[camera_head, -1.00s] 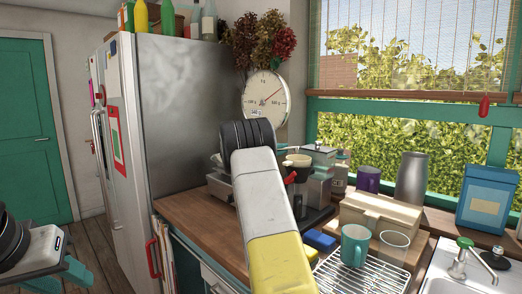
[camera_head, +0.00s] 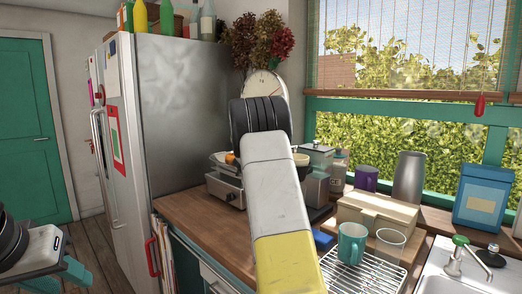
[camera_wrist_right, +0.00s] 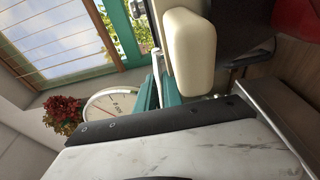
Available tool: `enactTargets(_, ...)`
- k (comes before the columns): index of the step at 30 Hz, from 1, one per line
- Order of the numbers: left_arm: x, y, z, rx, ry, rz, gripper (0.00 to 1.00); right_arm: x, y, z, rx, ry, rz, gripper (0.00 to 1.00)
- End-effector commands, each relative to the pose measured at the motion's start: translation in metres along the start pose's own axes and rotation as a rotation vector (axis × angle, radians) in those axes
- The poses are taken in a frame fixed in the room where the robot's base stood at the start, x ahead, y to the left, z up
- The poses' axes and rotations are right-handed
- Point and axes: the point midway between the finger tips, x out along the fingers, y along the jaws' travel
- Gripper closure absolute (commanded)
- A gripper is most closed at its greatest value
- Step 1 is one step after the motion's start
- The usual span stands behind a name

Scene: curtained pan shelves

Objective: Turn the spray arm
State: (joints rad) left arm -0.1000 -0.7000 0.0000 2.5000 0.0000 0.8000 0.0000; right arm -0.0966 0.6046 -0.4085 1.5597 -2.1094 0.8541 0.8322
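No part that I can clearly make out as a spray arm shows. A small tap (camera_head: 455,258) with a green top stands at the sink, right edge of the head view. My left gripper (camera_head: 50,268) is at the lower left of the head view, cut by the edge and far from the sink; its teal parts show, but not whether it is open. A white and yellow arm link of mine with a black ringed end rises through the middle, hiding part of the counter.
The wooden counter (camera_head: 190,213) holds a metal scale base, a cream box (camera_head: 377,211), a teal mug (camera_head: 352,243) and a wire rack (camera_head: 360,275). A blue canister (camera_head: 483,195) stands by the window. The fridge (camera_head: 185,110) is left. A round dial (camera_wrist_right: 113,106) shows in the right wrist view.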

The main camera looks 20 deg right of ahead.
Motion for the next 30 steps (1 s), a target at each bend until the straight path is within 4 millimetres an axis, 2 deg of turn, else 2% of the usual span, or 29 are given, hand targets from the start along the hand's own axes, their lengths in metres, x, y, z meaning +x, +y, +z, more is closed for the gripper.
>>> enactTargets(1, 0.000, 0.000, 0.000, 0.000, 0.000, 0.000, 0.62, 0.000, -0.001, 0.000, -0.001, -0.001, -0.001, 0.79)
enactTargets(3, 0.000, 0.000, 0.000, 0.000, 0.000, 0.000, 0.62, 0.000, -0.001, 0.000, -0.001, -0.001, -0.001, 0.67)
enactTargets(14, 0.000, 0.000, 0.000, 0.000, 0.000, 0.000, 0.62, -0.004, 0.000, -0.001, 0.000, 0.000, -0.001, 0.67)
enactTargets(17, 0.000, 0.000, 0.000, 0.000, 0.000, 0.000, 0.62, -0.015, 0.000, -0.001, 0.000, 0.001, -0.002, 0.67)
enactTargets(24, 0.000, 0.000, 0.000, 0.000, 0.000, 0.000, 0.62, -0.057, 0.000, -0.001, 0.001, 0.002, -0.002, 0.67)
enactTargets(30, 0.000, 0.000, 0.000, 0.000, 0.000, 0.000, 0.62, -0.076, -0.001, -0.001, 0.001, 0.000, -0.002, 0.67)
